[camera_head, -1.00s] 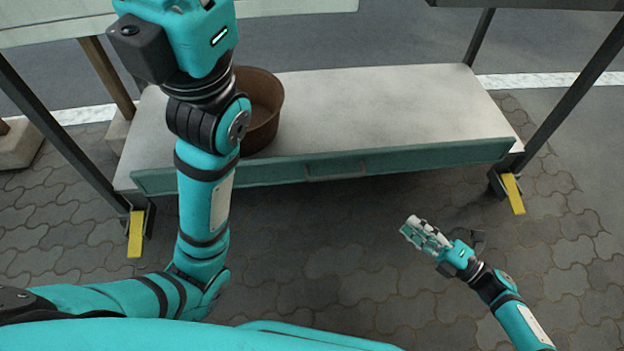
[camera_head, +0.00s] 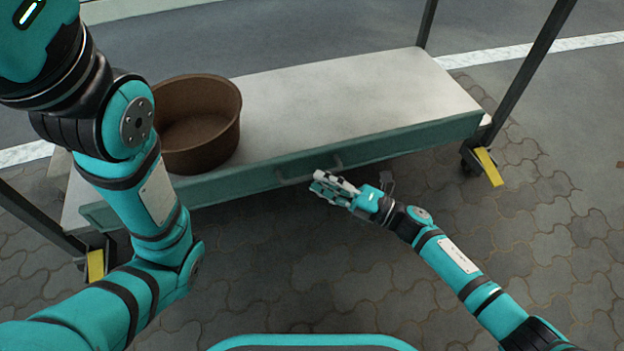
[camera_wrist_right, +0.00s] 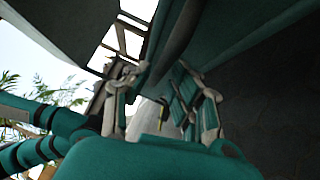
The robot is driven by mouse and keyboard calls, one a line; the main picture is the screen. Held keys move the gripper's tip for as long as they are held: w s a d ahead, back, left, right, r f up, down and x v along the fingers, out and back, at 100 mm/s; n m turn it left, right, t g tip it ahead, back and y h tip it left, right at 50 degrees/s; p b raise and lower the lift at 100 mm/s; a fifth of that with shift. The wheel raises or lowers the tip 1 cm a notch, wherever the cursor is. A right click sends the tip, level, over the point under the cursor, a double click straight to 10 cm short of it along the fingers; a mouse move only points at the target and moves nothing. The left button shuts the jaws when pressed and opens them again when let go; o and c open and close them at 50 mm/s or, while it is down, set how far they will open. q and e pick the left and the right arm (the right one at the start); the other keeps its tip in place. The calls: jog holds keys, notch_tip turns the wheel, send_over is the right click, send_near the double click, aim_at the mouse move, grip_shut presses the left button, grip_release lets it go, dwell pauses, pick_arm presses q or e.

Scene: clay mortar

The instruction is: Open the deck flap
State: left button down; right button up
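The deck flap (camera_head: 400,145) is the long teal front panel of the cart's low pale deck (camera_head: 340,95). It stands upright along the deck's front edge, with a thin grey bar handle (camera_head: 310,170) near its middle. My right gripper (camera_head: 320,186) is just in front of and slightly below the handle. In the right wrist view my right gripper (camera_wrist_right: 158,88) has its fingers apart, with a gap between them. I cannot tell whether they touch the handle. My left arm rises at the left; its fingers are out of the frame.
A brown round tub (camera_head: 198,125) stands on the left of the deck. Dark cart legs (camera_head: 525,75) rise at the corners, with yellow caster levers (camera_head: 488,166) at their feet. The paved ground (camera_head: 420,290) in front is clear apart from my arms.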

aim_at(312, 174)
jog(key=shift+b+x, duration=0.35)
jog(key=shift+x, duration=1.2)
jog(key=shift+c, duration=0.2)
grip_shut()
